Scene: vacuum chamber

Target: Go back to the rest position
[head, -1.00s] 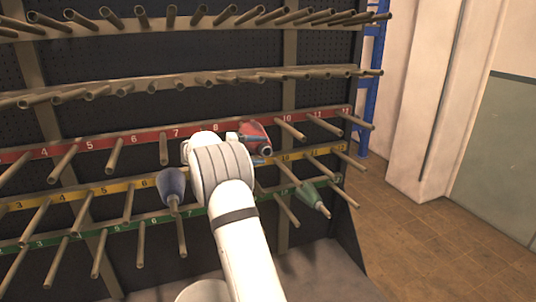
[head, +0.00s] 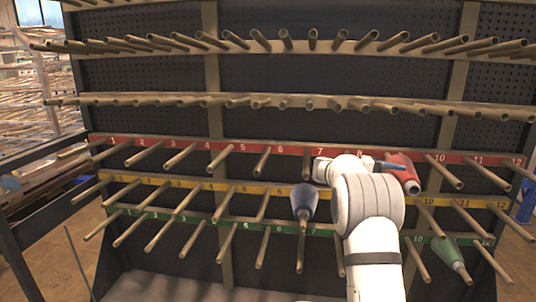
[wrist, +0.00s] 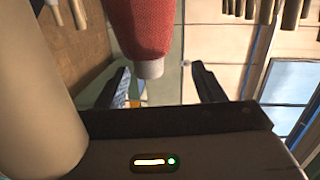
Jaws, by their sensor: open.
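My gripper (wrist: 160,88) is open in the wrist view, with its two dark fingers spread apart. A red, mesh-textured object (wrist: 152,28) with a pale tip (wrist: 150,69) shows above and between the fingers, with no finger seen closed on it. In the head view a red object (head: 403,172) is on the red-labelled row right of peg 8, close beside my wrist. My white arm reaches up in front of the rack and hides most of the gripper there.
A peg rack (head: 150,187) with red, yellow and green numbered rows fills the head view. A dark blue object (head: 304,200) is on a peg left of my arm. A green object (head: 450,253) is on a lower peg at right. Shelving (head: 38,110) stands at far left.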

